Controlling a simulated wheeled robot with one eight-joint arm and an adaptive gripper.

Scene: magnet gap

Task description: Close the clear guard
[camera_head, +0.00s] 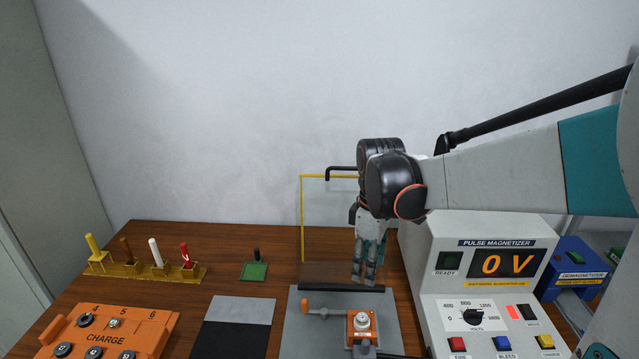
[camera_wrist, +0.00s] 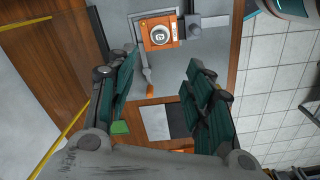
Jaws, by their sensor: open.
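The clear guard (camera_head: 325,225) stands upright at the back of the grey fixture plate (camera_head: 294,322). It is a see-through panel with a yellow edge, and a black handle (camera_head: 341,170) sits at its top. A dark bar (camera_head: 340,288) runs along its foot. In the wrist view its yellow edge (camera_wrist: 62,137) crosses the lower left. My gripper (camera_head: 364,278) points down in front of the guard's right part and hides some of it. The fingers (camera_wrist: 161,65) are apart with nothing between them. I cannot tell whether they touch the panel.
An orange clamp block (camera_head: 362,324) with a round part stands on the plate. The pulse magnetizer (camera_head: 497,270), reading 0 V, is close on the right. An orange charge tray (camera_head: 105,338), a grey-black mat (camera_head: 235,325), a green block (camera_head: 254,271) and a yellow pen rack (camera_head: 130,270) lie left.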

